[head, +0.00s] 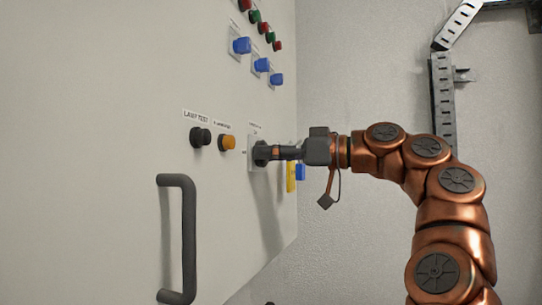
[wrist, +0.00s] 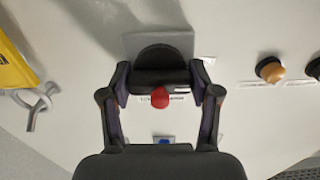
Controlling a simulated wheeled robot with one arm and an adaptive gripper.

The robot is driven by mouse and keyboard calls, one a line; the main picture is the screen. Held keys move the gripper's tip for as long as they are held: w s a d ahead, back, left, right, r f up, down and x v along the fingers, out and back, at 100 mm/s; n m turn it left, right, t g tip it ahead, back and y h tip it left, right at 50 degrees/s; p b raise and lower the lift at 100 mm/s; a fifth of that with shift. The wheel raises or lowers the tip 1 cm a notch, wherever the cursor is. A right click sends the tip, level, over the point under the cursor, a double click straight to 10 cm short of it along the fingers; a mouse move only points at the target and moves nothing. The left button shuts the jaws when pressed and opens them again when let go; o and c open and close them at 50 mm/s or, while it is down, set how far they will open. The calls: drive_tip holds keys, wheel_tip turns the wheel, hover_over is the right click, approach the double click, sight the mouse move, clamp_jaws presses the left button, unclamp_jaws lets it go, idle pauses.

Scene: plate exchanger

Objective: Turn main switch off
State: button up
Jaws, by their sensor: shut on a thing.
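The main switch (head: 258,154) is a dark round knob on a light grey square plate on the cabinet front. In the wrist view the knob (wrist: 163,57) shows at the top centre, with a dark grip bar across it. My gripper (head: 278,153) reaches the knob from the right in the head view. In the wrist view its two fingers (wrist: 160,80) close on the bar from both sides. A small red round piece shows at the bar's middle. The switch's markings are mostly hidden or too small to read.
A black button (head: 200,137) labelled lamp test and an orange button (head: 228,142) sit left of the switch. Blue knobs (head: 261,65) and red and green buttons are above. A dark handle (head: 189,240) stands out lower left. A yellow tag (head: 291,176) is right of the switch.

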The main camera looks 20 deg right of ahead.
idle(0.5)
drive_tip(key=o, duration=1.2)
drive_tip(key=shift+c, duration=0.2)
drive_tip(key=shift+d, duration=0.1)
drive_tip(key=v, duration=1.1)
drive_tip(key=shift+s+d, duration=0.25)
